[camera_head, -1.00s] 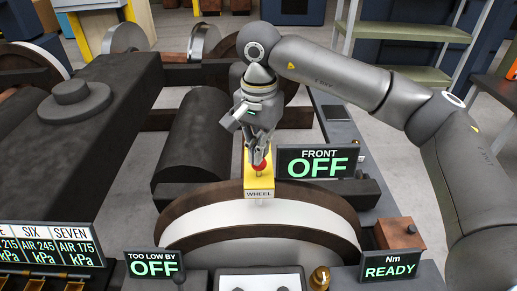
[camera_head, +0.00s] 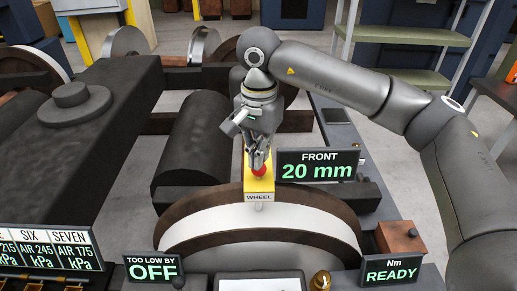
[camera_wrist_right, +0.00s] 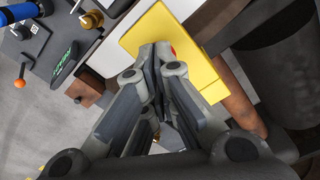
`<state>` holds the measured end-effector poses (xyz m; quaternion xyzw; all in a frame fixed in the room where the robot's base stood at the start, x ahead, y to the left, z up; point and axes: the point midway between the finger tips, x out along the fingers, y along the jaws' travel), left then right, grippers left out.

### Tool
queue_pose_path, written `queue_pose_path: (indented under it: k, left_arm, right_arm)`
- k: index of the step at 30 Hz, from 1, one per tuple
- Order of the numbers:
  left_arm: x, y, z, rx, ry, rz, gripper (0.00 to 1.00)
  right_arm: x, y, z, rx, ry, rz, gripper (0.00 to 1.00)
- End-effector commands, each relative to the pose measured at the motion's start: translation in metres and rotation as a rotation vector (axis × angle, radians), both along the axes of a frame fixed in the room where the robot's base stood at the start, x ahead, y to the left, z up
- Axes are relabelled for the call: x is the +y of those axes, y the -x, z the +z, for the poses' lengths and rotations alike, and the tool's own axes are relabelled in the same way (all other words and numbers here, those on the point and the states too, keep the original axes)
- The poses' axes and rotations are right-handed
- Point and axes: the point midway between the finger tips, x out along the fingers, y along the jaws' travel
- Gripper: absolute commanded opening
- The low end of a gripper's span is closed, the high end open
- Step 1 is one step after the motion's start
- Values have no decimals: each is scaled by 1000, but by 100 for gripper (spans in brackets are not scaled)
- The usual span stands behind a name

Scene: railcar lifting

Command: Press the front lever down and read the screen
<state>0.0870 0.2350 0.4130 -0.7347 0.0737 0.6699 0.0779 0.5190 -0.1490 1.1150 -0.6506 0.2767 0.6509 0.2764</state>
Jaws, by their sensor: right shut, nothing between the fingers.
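The FRONT screen (camera_head: 318,165) in the head view reads "20 mm" in green. Left of it stands a yellow block (camera_head: 259,184) labelled WHEEL, on top of the large wheel rim. A red knob (camera_head: 259,170), which I take to be the front lever's end, shows at the block. My right gripper (camera_head: 257,163) is shut with its fingertips at the red knob, pointing down. In the right wrist view the closed fingertips (camera_wrist_right: 153,50) lie over the yellow block (camera_wrist_right: 180,50), and only a sliver of red shows beside them. My left gripper is not in view.
The TOO LOW BY screen (camera_head: 153,268) reads OFF and the Nm screen (camera_head: 390,269) reads READY. A screen (camera_head: 50,248) at the left lists kPa values. The large wheel (camera_head: 260,216) and a dark frame beam (camera_head: 75,150) fill the near space.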

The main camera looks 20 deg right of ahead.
Motion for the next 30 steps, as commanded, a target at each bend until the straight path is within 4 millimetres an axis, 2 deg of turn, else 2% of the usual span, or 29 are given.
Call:
queue_pose_path:
  k: [24,30]
  left_arm:
    - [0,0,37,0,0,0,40]
    - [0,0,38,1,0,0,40]
  right_arm:
    - [0,0,66,-1,-1,0,0]
    - [0,0,69,-1,-1,1,0]
